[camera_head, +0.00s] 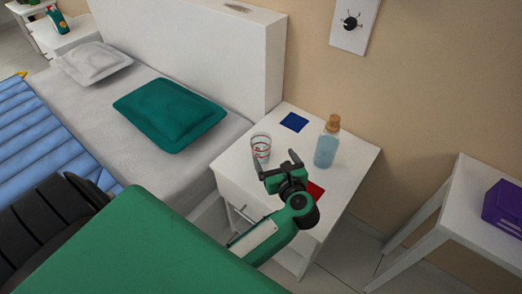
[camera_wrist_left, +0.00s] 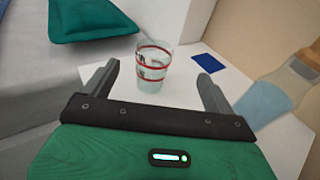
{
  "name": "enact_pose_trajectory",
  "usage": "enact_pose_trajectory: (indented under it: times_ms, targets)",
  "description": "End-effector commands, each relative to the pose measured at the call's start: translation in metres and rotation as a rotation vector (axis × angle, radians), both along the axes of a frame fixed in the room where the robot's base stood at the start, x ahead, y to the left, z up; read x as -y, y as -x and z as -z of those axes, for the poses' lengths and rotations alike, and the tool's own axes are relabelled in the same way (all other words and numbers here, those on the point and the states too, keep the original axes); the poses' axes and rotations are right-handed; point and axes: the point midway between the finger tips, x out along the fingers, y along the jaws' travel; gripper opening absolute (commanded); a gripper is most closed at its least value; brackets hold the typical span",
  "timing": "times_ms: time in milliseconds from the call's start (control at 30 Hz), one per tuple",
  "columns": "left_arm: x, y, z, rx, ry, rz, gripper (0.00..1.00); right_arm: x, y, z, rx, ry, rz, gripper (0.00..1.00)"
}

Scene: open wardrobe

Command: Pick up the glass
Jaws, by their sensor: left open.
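The glass (camera_head: 261,146) is clear with red bands and stands upright on the white nightstand (camera_head: 345,160), near its left edge. My left gripper (camera_head: 275,164) is over the front part of the nightstand, just in front of the glass, open and empty. In the left wrist view the glass (camera_wrist_left: 153,66) shows ahead, between the directions of the two open fingers (camera_wrist_left: 158,85), a little left of centre. The fingers do not appear closed on it. My right gripper is not seen.
A bottle with a cork-coloured cap (camera_head: 327,142) stands right of the glass. A blue square (camera_head: 294,122) lies behind, and a red square (camera_head: 315,190) lies partly hidden by my gripper. The bed with a teal pillow (camera_head: 170,113) adjoins on the left. A white table with a purple box (camera_head: 503,207) stands right.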

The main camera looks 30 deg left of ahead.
Motion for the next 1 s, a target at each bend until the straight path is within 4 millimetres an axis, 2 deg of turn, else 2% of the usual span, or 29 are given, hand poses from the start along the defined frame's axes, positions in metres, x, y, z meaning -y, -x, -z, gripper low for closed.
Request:
enact_pose_trajectory:
  times_ms: [133,433,767,1000]
  targets:
    - [-0.011,-0.007,0.005,-0.005,0.015,-0.016,0.89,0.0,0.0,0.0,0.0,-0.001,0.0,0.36]
    - [-0.055,-0.041,0.017,-0.004,0.012,-0.014,0.89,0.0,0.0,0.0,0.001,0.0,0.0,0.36]
    - [-0.075,-0.055,0.022,-0.005,0.012,-0.013,0.89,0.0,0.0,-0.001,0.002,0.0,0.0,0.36]
    - [-0.1,-0.07,0.03,-0.005,0.01,-0.014,0.89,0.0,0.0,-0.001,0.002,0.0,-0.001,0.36]
